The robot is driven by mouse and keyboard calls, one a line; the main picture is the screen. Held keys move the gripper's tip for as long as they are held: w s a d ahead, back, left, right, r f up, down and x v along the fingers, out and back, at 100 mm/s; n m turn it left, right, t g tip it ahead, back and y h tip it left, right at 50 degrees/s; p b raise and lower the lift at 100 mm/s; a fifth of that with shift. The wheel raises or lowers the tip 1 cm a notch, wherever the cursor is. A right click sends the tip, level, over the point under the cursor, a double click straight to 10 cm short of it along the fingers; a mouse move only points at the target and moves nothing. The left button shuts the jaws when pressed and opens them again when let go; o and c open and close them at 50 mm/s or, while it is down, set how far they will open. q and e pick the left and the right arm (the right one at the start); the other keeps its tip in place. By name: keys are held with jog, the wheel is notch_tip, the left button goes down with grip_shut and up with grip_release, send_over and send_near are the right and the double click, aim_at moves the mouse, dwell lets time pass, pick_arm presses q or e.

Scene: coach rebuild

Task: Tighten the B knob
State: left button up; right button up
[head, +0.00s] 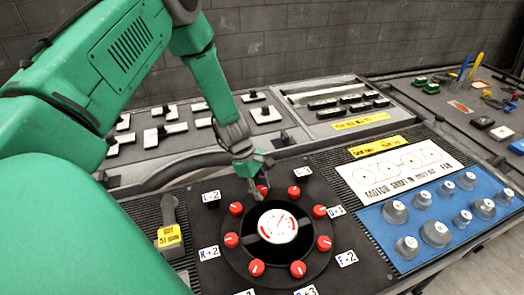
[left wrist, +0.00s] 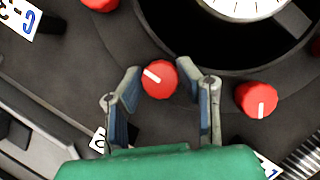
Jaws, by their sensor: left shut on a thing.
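A dark round panel (head: 309,279) carries a ring of red knobs with white marks around a white dial (head: 277,226). My left gripper (head: 258,190) reaches down to the far side of the ring. My right gripper is not in view.
Neighbouring red knobs stand close by, one to the right (left wrist: 257,99) in the left wrist view. Letter cards such as K+2 (head: 208,252) surround the ring. A blue board (head: 470,239) with several grey knobs lies right; a grey lever (head: 170,222) stands left.

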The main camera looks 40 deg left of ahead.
pick_arm(q)
jog(key=shift+w+a+r, duration=0.15)
jog(key=shift+w+r, duration=0.05)
jog(key=shift+w, duration=0.1)
jog(key=o, duration=1.1)
jog(key=shift+s+f, duration=0.1)
jog(key=shift+s, duration=0.05)
jog(key=shift+a, duration=0.1)
jog(key=v, duration=1.1)
jog(key=shift+s+a+r, duration=0.1)
jog(key=shift+a+r, duration=0.15)
jog(key=shift+r, duration=0.1)
jog(key=shift+f, duration=0.1)
